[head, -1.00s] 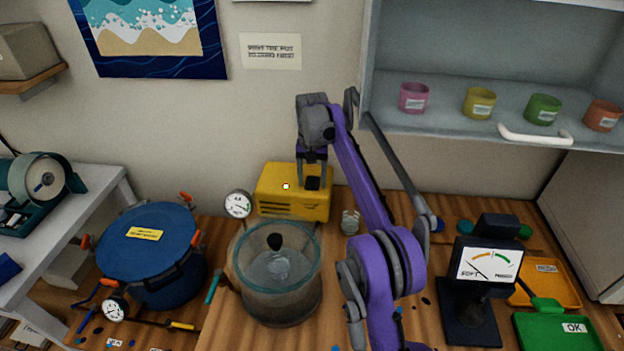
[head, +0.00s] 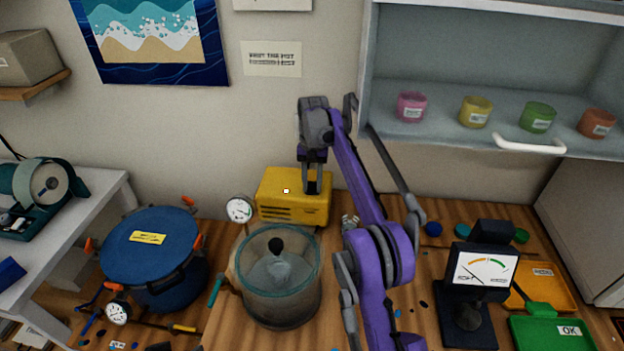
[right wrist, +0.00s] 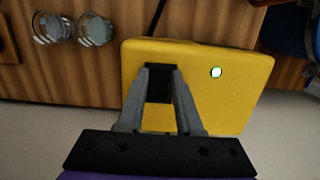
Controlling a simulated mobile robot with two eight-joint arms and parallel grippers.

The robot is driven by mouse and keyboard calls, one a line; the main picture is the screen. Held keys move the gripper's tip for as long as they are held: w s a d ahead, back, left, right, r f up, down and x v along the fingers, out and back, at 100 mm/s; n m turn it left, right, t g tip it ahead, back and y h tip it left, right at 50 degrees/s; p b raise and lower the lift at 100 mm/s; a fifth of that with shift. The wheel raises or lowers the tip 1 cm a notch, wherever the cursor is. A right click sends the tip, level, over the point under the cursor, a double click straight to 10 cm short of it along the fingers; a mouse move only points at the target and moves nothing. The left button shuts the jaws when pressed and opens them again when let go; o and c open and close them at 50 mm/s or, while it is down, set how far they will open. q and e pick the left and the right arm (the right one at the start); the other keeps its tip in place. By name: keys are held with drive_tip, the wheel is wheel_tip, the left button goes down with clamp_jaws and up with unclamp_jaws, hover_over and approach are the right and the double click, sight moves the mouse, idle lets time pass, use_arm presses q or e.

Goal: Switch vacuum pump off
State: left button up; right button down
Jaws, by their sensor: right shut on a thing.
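The vacuum pump (head: 280,205) is a yellow box at the back of the wooden bench, against the wall. A small pale indicator dot (head: 286,191) shows on its top; in the right wrist view the dot (right wrist: 215,72) is white with a green rim. My right gripper (head: 313,188) points down at the right part of the pump's top. In the right wrist view its fingers (right wrist: 158,75) are shut on the black switch block (right wrist: 158,88) there. The switch's exact setting cannot be told. My left gripper is not in view.
A glass chamber (head: 279,300) with a round gauge (head: 240,209) stands in front of the pump. A blue pot (head: 150,250) is on the left. A dial meter (head: 482,270) and trays are at right. A shelf with several cups (head: 475,111) hangs above.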

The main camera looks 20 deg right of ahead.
drive_tip(key=shift+w+d+r+g, duration=0.1)
drive_tip(key=shift+w+r+g, duration=0.1)
drive_tip(key=shift+w, duration=0.15)
drive_tip(key=shift+w+d+r+g, duration=0.1)
drive_tip(key=shift+w+g, duration=0.1)
drive_tip(key=shift+w, duration=0.1)
drive_tip(key=shift+s, duration=0.2)
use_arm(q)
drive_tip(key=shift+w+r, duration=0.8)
use_arm(e)
drive_tip(key=shift+f+g+y, duration=0.2)
drive_tip(key=shift+g+y, duration=0.1)
drive_tip(key=shift+g, duration=0.1)
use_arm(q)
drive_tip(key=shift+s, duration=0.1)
use_arm(e)
drive_tip(key=shift+s, duration=0.1)
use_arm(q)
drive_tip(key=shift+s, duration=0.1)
use_arm(e)
drive_tip(key=c, duration=0.6)
unclamp_jaws()
drive_tip(key=shift+s, duration=0.1)
drive_tip(key=shift+o, duration=0.2)
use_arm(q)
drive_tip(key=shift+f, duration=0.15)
